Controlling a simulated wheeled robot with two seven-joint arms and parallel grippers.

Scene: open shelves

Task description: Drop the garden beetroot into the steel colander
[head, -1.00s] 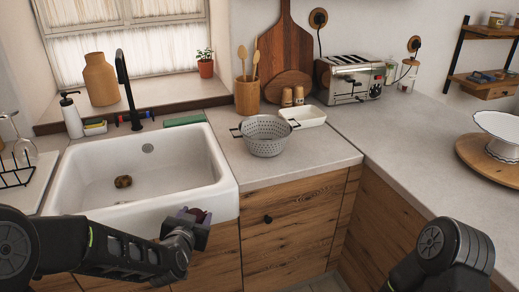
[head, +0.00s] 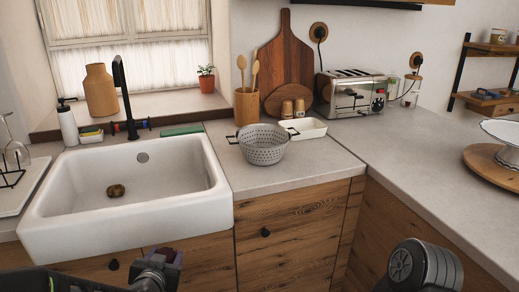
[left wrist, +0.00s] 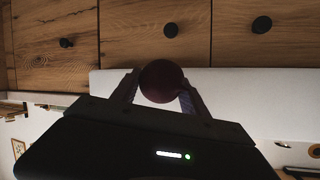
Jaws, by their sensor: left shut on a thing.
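The steel colander (head: 263,147) is grey and perforated, with two dark handles, and stands upright on the counter right of the sink. My left gripper (head: 163,260) is low in front of the sink in the head view, below and left of the colander. In the left wrist view my left gripper (left wrist: 158,88) is shut on the dark red, round beetroot (left wrist: 163,80), which sits between its two fingers. In the head view the beetroot barely shows, a dark patch at the gripper. My right arm shows at the lower right, but its gripper is out of view.
A white dish (head: 305,129), salt and pepper shakers and a wooden utensil pot (head: 247,106) stand behind the colander. The counter in front of and right of the colander is clear.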

